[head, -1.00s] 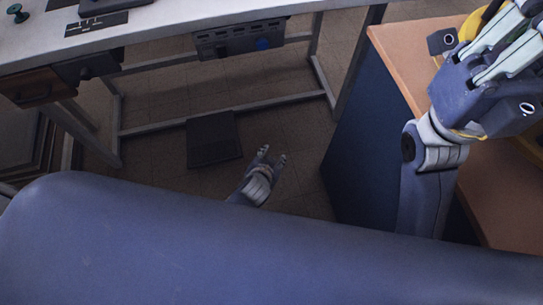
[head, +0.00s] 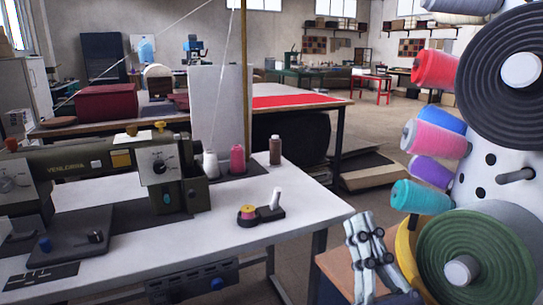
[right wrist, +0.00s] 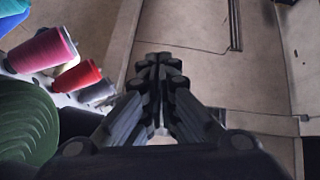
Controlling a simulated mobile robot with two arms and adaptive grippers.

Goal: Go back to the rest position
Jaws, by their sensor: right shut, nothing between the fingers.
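My right gripper (head: 366,238) is at the lower right of the head view, pointing up, with its fingers together and empty. It is in front of the wooden cabinet top and left of the rack of thread cones and rolls. In the right wrist view its fingers (right wrist: 160,70) meet in the middle, with bare floor beyond them. My left gripper does not show in the head view now.
A white pegboard rack (head: 493,160) with thread cones and a green roll (head: 510,235) stands close right of my right gripper. The white sewing table (head: 290,225) with a sewing machine (head: 80,170) is at the left. A red-topped table (head: 285,101) stands behind.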

